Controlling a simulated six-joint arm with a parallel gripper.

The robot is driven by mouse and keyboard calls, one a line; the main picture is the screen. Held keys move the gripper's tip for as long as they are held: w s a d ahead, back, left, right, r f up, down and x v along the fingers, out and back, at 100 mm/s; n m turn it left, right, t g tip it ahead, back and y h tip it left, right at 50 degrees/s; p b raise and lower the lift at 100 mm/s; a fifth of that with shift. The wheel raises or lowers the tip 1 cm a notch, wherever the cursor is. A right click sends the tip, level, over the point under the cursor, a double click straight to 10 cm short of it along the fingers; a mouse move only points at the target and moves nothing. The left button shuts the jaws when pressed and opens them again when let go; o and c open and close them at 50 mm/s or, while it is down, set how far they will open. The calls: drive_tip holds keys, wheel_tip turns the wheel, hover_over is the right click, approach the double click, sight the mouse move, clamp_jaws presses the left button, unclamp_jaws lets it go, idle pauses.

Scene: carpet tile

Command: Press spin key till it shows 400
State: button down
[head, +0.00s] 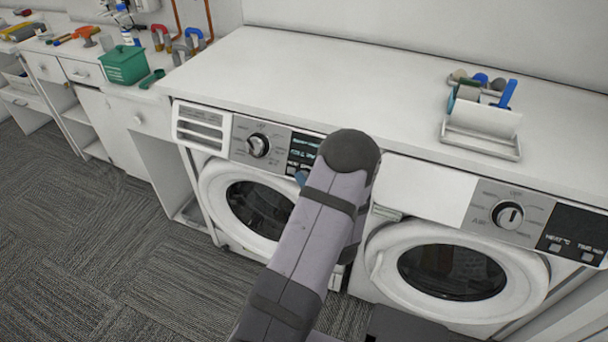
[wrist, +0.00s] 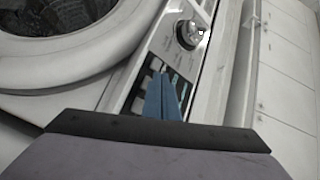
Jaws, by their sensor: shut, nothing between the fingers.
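The left washing machine (head: 215,165) stands under the counter, with a round dial (head: 257,145) and a dark display panel (head: 303,150) on its front. The lit text on the display is too small to read surely. In the wrist view the dial (wrist: 189,33) lies beyond the panel of keys (wrist: 150,76). My gripper (wrist: 163,98) is shut and empty, its blue fingertips together over the keys. I cannot tell whether they touch a key. In the head view my arm hides most of the gripper and the panel's right part. The spin key cannot be told apart.
A second machine (head: 460,270) with its own dial (head: 508,215) stands to the right. The white counter (head: 330,80) above holds a caddy (head: 482,128) at the right. A green basket (head: 124,64) sits on the left bench. The carpet (head: 110,250) at the left is clear.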

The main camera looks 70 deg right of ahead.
drive_tip(key=shift+d+f, duration=0.35)
drive_tip(key=shift+d, duration=0.35)
idle(1.2)
drive_tip(key=shift+a+r, duration=0.1)
drive_tip(key=shift+a, duration=0.05)
drive_tip(key=shift+a+r, duration=0.25)
drive_tip(key=shift+a, duration=0.3)
idle(0.4)
drive_tip(key=shift+a+r+p, duration=0.4)
drive_tip(key=shift+a+p, duration=0.1)
drive_tip(key=shift+a, duration=0.25)
drive_tip(key=shift+a+r+p, duration=0.35)
drive_tip(key=shift+a+p, duration=0.1)
drive_tip(key=shift+a, duration=0.3)
drive_tip(key=shift+a+r+p, duration=0.4)
drive_tip(key=shift+a+p, duration=0.1)
drive_tip(key=shift+a, duration=0.25)
